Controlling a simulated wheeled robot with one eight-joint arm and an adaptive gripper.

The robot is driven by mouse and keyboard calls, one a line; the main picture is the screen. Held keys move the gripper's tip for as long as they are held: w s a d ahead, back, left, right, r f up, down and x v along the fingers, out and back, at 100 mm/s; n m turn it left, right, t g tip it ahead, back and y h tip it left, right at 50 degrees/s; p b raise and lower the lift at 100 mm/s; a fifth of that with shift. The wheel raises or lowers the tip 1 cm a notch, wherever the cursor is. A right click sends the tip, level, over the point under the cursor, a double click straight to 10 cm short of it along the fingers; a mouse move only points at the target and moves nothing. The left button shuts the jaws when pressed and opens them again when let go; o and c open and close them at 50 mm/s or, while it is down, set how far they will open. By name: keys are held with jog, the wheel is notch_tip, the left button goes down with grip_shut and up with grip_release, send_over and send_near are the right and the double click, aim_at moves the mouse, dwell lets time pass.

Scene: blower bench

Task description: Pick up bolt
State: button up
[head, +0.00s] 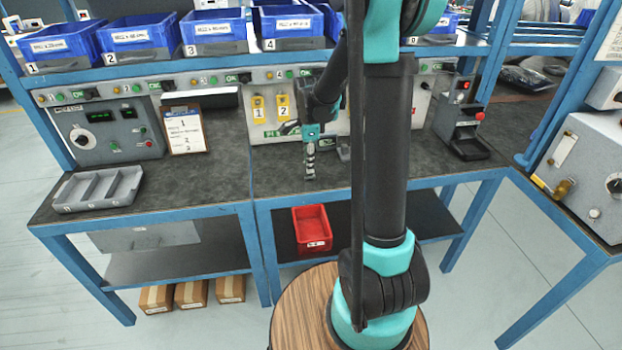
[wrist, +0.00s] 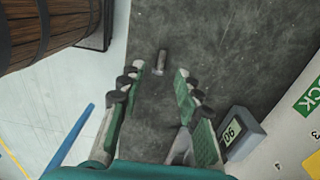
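The bolt (wrist: 160,62) is a small, dark metal piece on the grey-black bench top (wrist: 215,40) in the wrist view. It shows just beyond and between my fingertips, with no finger seen touching it. My gripper (wrist: 157,77) is open and empty, its green-and-grey fingers spread on either side of the bolt's line. In the head view my gripper (head: 310,172) points down over the middle of the bench, near its front edge. I cannot make out the bolt there.
A small grey device marked 06 (wrist: 241,134) stands right of my fingers in the wrist view. In the head view, a grey divided tray (head: 72,207) lies at the left, a black-and-red stand (head: 463,125) at the right, and a red bin (head: 313,246) on the lower shelf.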

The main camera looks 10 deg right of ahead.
aim_at(309, 177)
jog(key=shift+w+f, duration=0.1)
jog(key=shift+f, duration=2.5)
jog(key=shift+c, duration=0.5)
grip_shut()
